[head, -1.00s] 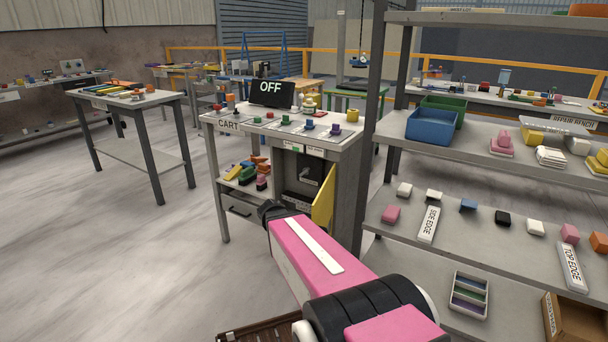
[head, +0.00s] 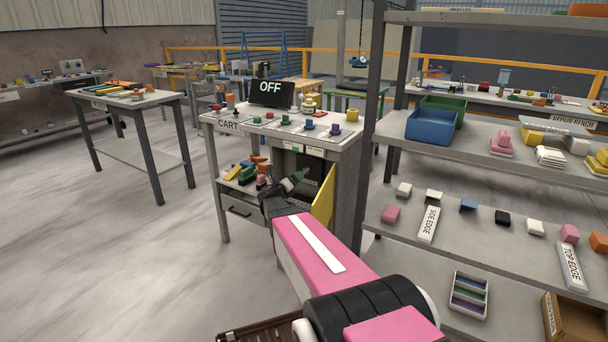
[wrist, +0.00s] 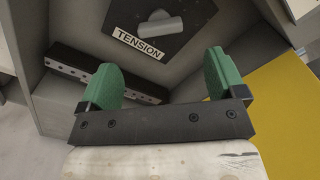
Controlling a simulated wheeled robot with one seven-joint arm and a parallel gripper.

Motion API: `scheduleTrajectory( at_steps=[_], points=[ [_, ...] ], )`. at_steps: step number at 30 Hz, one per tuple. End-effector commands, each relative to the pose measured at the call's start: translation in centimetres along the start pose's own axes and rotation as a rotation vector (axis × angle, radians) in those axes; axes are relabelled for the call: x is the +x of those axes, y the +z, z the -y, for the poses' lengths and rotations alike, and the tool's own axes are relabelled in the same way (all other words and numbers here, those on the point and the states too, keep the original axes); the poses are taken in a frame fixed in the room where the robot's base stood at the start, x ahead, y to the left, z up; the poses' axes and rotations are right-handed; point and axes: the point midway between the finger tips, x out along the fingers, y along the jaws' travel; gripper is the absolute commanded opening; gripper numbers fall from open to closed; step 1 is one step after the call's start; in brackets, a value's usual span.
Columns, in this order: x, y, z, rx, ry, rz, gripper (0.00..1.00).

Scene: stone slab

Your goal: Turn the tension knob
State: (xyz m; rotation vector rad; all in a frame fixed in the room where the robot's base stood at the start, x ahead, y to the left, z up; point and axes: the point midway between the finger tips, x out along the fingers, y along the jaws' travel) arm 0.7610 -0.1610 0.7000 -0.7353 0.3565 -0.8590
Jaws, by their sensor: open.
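The tension knob (wrist: 160,27) is a grey bar-shaped handle on a dark square plate (wrist: 188,20), with a TENSION label (wrist: 138,43) below it in the wrist view. It sits inside the open compartment of the cart (head: 229,145). My gripper (wrist: 163,80) is open, with its green fingertips apart and nothing between them. The knob lies beyond the fingertips, near the top of the wrist view, and they do not touch it. In the head view my gripper (head: 291,182) is in front of the compartment and hides the knob.
The yellow door (head: 323,206) stands open on the compartment's right; it also fills the right of the wrist view (wrist: 270,110). A display (head: 271,93) on the cart reads OFF. Shelving (head: 390,205) stands close on the right.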

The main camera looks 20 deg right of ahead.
Motion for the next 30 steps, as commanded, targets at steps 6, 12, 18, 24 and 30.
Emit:
scheduleTrajectory(
  at_steps=[6, 12, 18, 24, 30],
  points=[
    [4.1, 0.1, -0.1, 0.003, -0.001, -0.002, 0.89],
    [7.3, 0.0, -0.1, 0.005, 0.000, -0.002, 0.89],
    [9.0, 0.0, -0.1, 0.005, 0.000, -0.002, 0.89],
    [9.4, -0.1, 0.0, 0.005, 0.001, -0.002, 0.89],
    [9.3, -0.1, 0.0, 0.005, 0.001, -0.002, 0.80]
  ],
)
